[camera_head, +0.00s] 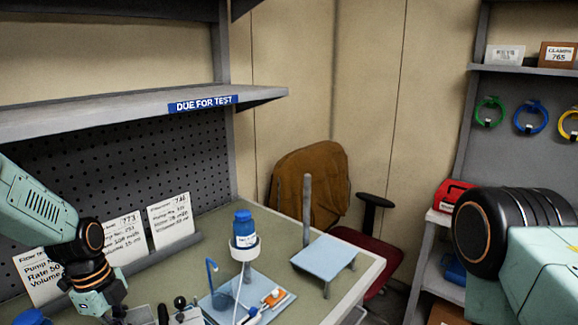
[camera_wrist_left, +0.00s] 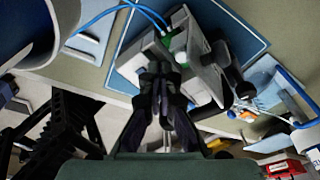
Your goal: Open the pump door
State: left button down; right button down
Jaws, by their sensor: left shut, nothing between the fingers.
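The pump, a grey-white box (camera_wrist_left: 190,70) with a green patch, stands on a dark blue mat (camera_wrist_left: 235,22) in the left wrist view. Blue tubes run to its top. My left gripper (camera_wrist_left: 159,72) is shut and empty, its dark fingertips right in front of the box and hiding part of its face. I cannot tell whether they touch it. The door's edge and its state are not clear. In the head view the left arm comes in from the left, and its gripper (camera_head: 140,316) is low at the bottom edge. My right gripper is not in view.
A blue-capped bottle (camera_head: 243,226) sits in a white ring holder on the bench. A pale blue stand (camera_head: 324,253) is to its right. Printed cards (camera_head: 171,219) lean along the pegboard. A shelf (camera_head: 130,108) overhangs the bench. A chair (camera_head: 375,254) stands beyond.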

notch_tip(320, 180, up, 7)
jog(key=p, duration=0.6)
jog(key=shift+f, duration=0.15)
dwell(0.3)
